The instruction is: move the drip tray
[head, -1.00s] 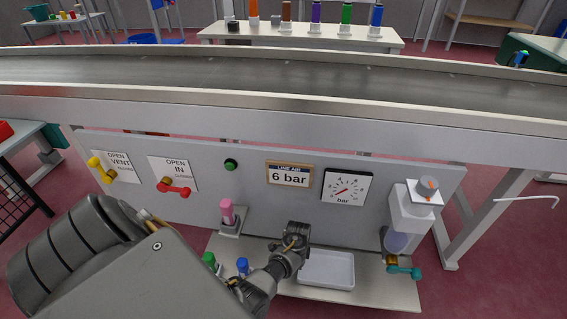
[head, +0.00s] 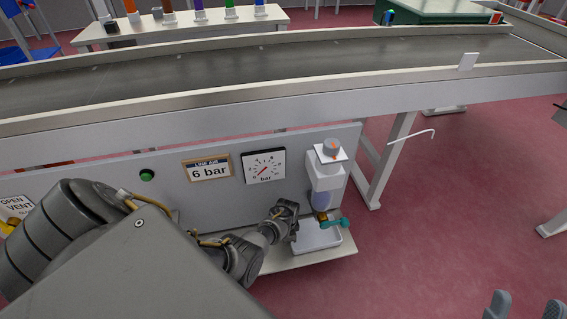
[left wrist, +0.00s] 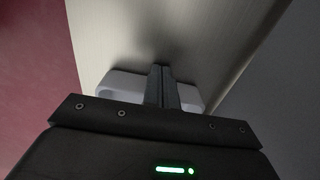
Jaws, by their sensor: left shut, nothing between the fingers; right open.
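The white drip tray (head: 318,239) lies on the pale shelf at the foot of the panel. In the head view it sits below the filter bowl (head: 321,200) and its teal-handled valve (head: 337,224), which hides part of its rim. My left gripper (head: 294,231) is at the tray's left end; its fingertips are hard to make out there. In the left wrist view its fingers (left wrist: 163,72) are shut with nothing between them, and white tray edge (left wrist: 122,83) shows on both sides of them. I cannot tell if they touch it. My right gripper (head: 526,305) is open and empty at the bottom right.
The shelf (head: 310,256) ends just right of the tray. A conveyor (head: 250,70) runs above the panel with the gauge (head: 265,166) and 6 bar sign (head: 208,171). A table leg (head: 388,165) stands to the right; the floor beyond is open.

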